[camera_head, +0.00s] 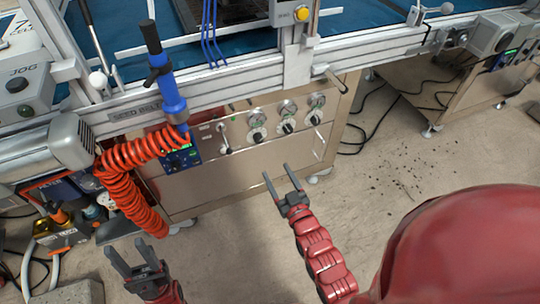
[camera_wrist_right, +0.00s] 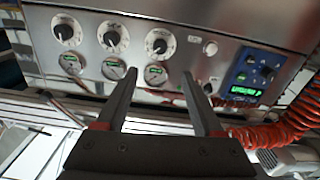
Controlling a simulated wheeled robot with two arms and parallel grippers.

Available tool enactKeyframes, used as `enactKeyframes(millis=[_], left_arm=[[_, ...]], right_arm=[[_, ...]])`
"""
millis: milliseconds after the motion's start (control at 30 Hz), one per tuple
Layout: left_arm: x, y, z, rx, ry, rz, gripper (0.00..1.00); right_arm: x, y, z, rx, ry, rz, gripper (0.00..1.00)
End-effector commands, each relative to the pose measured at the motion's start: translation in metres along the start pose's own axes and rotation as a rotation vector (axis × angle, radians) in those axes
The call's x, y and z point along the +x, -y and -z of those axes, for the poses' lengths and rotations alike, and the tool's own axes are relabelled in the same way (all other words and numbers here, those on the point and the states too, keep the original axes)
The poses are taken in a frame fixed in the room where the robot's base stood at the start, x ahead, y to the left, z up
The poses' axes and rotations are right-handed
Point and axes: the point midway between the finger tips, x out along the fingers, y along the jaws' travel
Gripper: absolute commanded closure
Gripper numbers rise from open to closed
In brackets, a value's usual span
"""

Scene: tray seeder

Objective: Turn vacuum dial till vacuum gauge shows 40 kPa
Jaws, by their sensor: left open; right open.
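The steel control panel (camera_head: 215,185) carries a row of three round gauges (camera_head: 287,107) with three dials (camera_head: 288,127) below them. The wrist view shows them inverted: white-ringed dials (camera_wrist_right: 113,37) with black knobs above, gauges (camera_wrist_right: 113,68) with green displays below. The labels and readings are too small to read, so I cannot tell which dial is the vacuum one. My right gripper (camera_head: 276,170) is open and empty, in front of and apart from the panel, its fingers (camera_wrist_right: 160,76) pointing towards it. My left gripper (camera_head: 128,247) is open and empty at the lower left, away from the dials.
A coiled orange hose (camera_head: 120,180) and a blue tool (camera_head: 169,90) hang left of the dials. A blue controller (camera_wrist_right: 250,75) with a green display and a lever (camera_head: 222,135) are also on the panel. A metal rail (camera_head: 220,92) runs above.

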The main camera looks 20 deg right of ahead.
Motion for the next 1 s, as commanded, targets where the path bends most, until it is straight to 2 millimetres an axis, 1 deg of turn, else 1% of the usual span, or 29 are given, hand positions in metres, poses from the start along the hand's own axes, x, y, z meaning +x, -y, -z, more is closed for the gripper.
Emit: enactKeyframes(millis=[33,100,200,300,433,867,967,1000], left_arm=[[0.005,0.000,0.001,0.000,0.000,0.000,0.50],[0.007,0.000,0.001,0.000,0.000,0.000,0.50],[0.009,0.001,0.002,0.000,0.000,0.000,0.50],[0.010,0.001,0.002,0.000,0.000,-0.001,0.50],[0.010,0.001,0.002,0.000,0.000,-0.001,0.50],[0.010,0.001,0.002,0.000,0.000,-0.001,0.50],[0.010,0.001,0.002,0.000,0.000,-0.001,0.50],[0.010,0.001,0.002,0.000,0.000,-0.001,0.50]], right_arm=[[-0.010,0.000,0.001,0.000,0.004,0.000,0.31],[-0.022,0.000,0.000,0.000,0.007,-0.001,0.31],[-0.033,0.000,0.000,0.000,0.005,-0.001,0.31],[-0.039,0.000,0.000,0.000,0.001,0.000,0.31],[-0.042,0.000,0.000,0.000,0.000,0.000,0.31],[-0.041,0.000,0.000,0.000,0.000,0.000,0.31],[-0.040,-0.001,0.004,0.000,-0.023,-0.004,0.31],[-0.038,-0.003,0.010,0.000,-0.053,-0.009,0.31]])
